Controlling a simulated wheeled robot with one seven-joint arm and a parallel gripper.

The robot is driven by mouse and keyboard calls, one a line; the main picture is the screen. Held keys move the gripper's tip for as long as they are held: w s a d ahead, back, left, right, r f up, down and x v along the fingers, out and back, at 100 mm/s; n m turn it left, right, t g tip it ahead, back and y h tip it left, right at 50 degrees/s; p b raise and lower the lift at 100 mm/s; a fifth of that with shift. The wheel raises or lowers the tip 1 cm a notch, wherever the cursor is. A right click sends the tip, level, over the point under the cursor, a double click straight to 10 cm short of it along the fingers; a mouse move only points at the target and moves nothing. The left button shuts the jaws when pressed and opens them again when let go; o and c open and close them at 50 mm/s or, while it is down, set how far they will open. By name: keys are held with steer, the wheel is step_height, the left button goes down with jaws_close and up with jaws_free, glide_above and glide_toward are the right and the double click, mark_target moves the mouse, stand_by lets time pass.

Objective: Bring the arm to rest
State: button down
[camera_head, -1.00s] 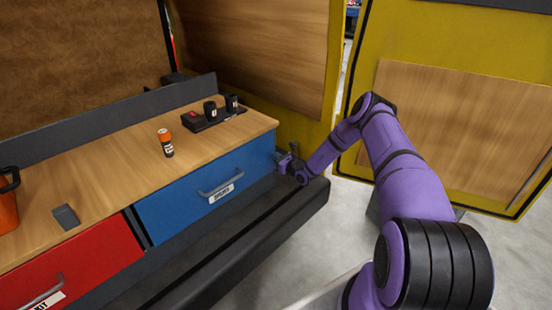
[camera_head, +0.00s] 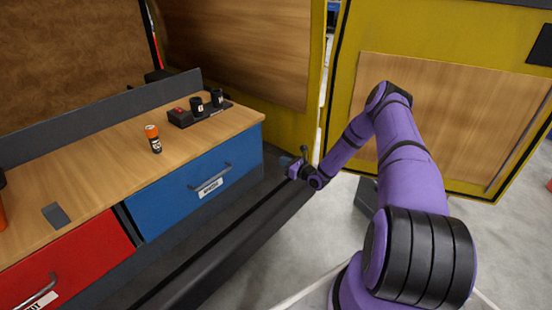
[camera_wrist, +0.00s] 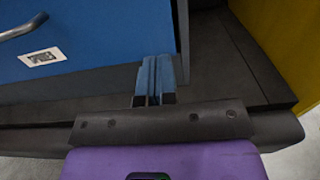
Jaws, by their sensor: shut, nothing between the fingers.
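My gripper (camera_head: 291,164) is at the end of my bent purple arm, in front of the bench's right end and above the dark ledge. In the wrist view my gripper (camera_wrist: 154,98) shows its two blue-and-black fingers together with nothing between them. It is just in front of the blue drawer (camera_wrist: 90,40), apart from the drawer handle (camera_wrist: 22,27). The same blue drawer (camera_head: 170,200) is closed in the head view. Whether the fingers touch the drawer's lower corner cannot be told.
A wooden bench top (camera_head: 110,165) holds an orange-and-black canister (camera_head: 153,139), a dark holder with black cylinders (camera_head: 197,107) and a grey block (camera_head: 56,216). A red drawer (camera_head: 70,265) is at left. A dark ledge (camera_head: 240,235) runs below. Yellow doors (camera_head: 440,40) stand behind; grey floor is clear at right.

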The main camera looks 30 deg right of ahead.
steer(key=s+a+r+n+g+y, duration=0.1)
steer(key=a+r+n+g+y, duration=0.35)
steer(key=r, duration=0.55)
steer(key=a+r+n+g+y, duration=0.2)
steer(key=a+r+n+y, duration=0.1)
steer(key=a+r+n, duration=0.5)
steer(key=s+a+r+n+g+h, duration=0.1)
steer(key=s+a+r+n+g, duration=0.3)
steer(key=r, duration=0.4)
steer(key=s+a+r+n+g+h, duration=0.1)
steer(key=s+a+r+n+g, duration=0.3)
steer(key=r, duration=0.5)
steer(key=s+a+r+n+h, duration=0.25)
steer(key=s+r, duration=0.35)
steer(key=s, duration=0.3)
steer(key=s+a+r+n+h, duration=0.2)
steer(key=s+r+n+h, duration=0.15)
steer(key=s+r, duration=0.5)
steer(key=s+d+r+n+t+h, duration=0.1)
steer(key=s+n+h, duration=0.1)
steer(key=s, duration=0.7)
steer(key=s+d+r+n+t+h, duration=0.2)
steer(key=s+n+h, duration=0.1)
steer(key=s, duration=0.7)
steer(key=shift+d+r+n, duration=0.15)
steer(key=shift+r+n, duration=0.1)
steer(key=shift+n, duration=0.1)
